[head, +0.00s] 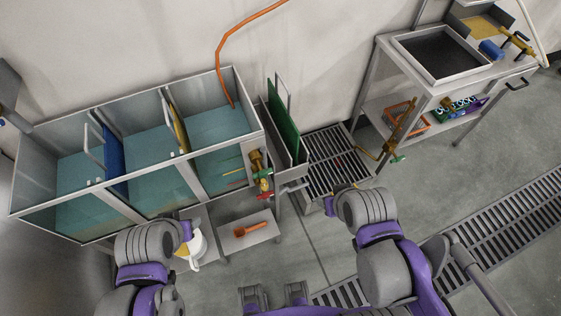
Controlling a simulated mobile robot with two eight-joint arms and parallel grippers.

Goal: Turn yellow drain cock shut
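I cannot single out a yellow drain cock with certainty. A brass-yellow fitting (256,160) sits at the right end of the water tank (133,213), with a green handle and a red handle just below it. A thin yellow bar (233,173) shows left of it. My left gripper (187,231) is mostly hidden behind its wrist, over a white jug (195,246) with a yellow patch at its left; contact is unclear. My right gripper (329,205) is also mostly hidden by its wrist, right of and below the fittings, apart from them. Neither gripper's opening shows.
A low stand (249,234) holds an orange scoop (250,229). A floor grate (338,160) lies right of the green panel (284,122).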

